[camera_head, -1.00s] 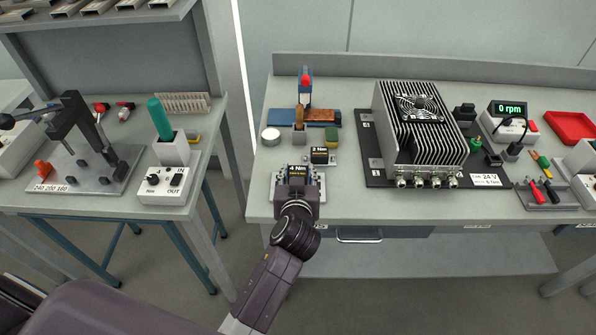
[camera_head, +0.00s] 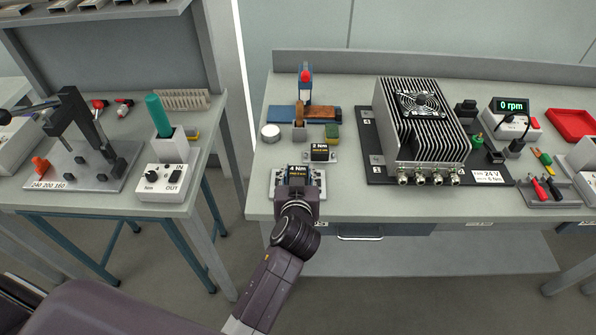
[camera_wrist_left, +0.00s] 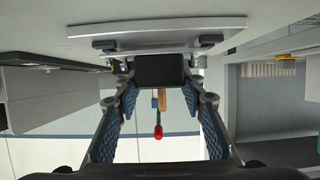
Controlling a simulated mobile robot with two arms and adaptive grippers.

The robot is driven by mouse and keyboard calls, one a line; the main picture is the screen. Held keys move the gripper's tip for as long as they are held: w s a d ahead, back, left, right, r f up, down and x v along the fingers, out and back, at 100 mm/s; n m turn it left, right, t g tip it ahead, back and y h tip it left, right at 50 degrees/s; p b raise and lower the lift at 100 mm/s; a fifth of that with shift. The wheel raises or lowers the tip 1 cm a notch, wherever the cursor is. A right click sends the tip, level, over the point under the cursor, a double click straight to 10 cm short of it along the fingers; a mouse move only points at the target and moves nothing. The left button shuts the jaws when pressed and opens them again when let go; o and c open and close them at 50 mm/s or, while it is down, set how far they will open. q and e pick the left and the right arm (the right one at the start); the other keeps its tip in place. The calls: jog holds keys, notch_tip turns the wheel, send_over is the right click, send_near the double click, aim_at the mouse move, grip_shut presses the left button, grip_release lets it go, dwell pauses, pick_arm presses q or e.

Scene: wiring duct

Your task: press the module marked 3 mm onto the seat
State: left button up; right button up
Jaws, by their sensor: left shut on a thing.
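A black module (camera_head: 297,171) with a pale label stands at the front of the right bench, over a light grey seat plate (camera_head: 275,184). The label is too small to read surely, but it looks more like a 4 than a 3. My left gripper (camera_head: 297,184) is shut on this module from the front. In the left wrist view the module (camera_wrist_left: 160,69) is between my blue-padded fingers (camera_wrist_left: 160,86), close to the plate (camera_wrist_left: 155,36). I cannot tell whether it is fully down. My right gripper is out of view.
A second black module (camera_head: 319,151), seemingly marked 2, sits just behind. A finned heat-sink unit (camera_head: 410,125) is to the right.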

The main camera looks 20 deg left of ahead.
pick_arm(q)
jog(key=shift+f+b, duration=0.3)
jog(key=shift+f, duration=0.05)
jog(key=o, duration=1.5)
jog(key=shift+v, duration=4.1)
jog(key=shift+d+f, duration=0.1)
jog(key=shift+d, duration=0.05)
jog(key=x, duration=0.8)
jog(key=shift+w, duration=0.2)
jog(key=shift+r+p, duration=0.35)
jog(key=shift+r, duration=0.1)
jog(key=shift+s+r, duration=0.1)
